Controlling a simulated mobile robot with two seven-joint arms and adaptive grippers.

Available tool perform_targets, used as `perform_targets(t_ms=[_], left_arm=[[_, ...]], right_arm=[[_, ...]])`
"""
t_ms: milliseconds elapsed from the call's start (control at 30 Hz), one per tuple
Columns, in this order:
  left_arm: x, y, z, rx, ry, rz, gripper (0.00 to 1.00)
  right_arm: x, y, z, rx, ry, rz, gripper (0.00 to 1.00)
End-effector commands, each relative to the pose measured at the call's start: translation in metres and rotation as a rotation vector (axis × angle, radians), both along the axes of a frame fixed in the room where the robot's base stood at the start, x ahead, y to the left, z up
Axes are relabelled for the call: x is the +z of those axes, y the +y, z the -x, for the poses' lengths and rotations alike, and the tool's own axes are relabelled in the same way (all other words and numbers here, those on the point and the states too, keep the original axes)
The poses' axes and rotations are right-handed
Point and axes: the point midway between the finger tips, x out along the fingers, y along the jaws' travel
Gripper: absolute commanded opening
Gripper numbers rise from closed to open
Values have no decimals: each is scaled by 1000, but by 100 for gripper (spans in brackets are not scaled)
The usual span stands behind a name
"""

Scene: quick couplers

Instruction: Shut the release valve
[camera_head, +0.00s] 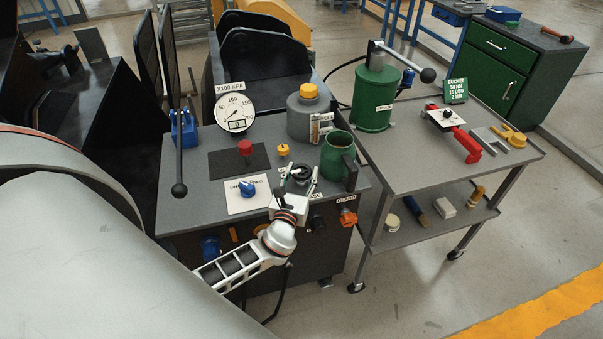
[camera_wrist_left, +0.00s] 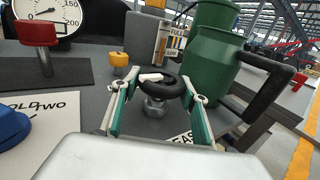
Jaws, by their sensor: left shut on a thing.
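The release valve is a small black handwheel (camera_head: 302,176) on a metal stem, at the front of the grey bench top. In the left wrist view the handwheel (camera_wrist_left: 158,85) sits between the two fingers, with a pale mark on its rim. A partly hidden label with the letters "EAS" lies at its base. My left gripper (camera_head: 299,174) reaches in from the front, with a finger on either side of the wheel; it is shut on the wheel. In the left wrist view the fingertips (camera_wrist_left: 164,87) lie against the rim. My right gripper is not in view.
A green jug (camera_head: 338,158) stands close right of the valve. A yellow knob (camera_head: 283,150), a red knob (camera_head: 245,148) and a blue knob (camera_head: 247,188) are to its left. A gauge (camera_head: 235,113) and a grey canister (camera_head: 306,112) stand behind. A trolley (camera_head: 400,150) is at right.

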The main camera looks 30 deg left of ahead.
Motion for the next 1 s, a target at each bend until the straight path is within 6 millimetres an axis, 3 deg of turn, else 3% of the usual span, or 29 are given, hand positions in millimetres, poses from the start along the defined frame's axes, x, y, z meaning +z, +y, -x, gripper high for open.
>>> perform_targets(t_ms=[267,300,367,767,1000], left_arm=[[2,1,-1,2,-4,-1,22],[2,1,-1,2,-4,-1,46],[2,1,-1,2,-4,-1,62],[1,-1,3,1,-1,0,62],[0,-13,36,0,1,1,62]], right_arm=[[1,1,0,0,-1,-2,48],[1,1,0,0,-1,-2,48],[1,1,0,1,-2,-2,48],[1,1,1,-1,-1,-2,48],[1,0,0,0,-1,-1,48]])
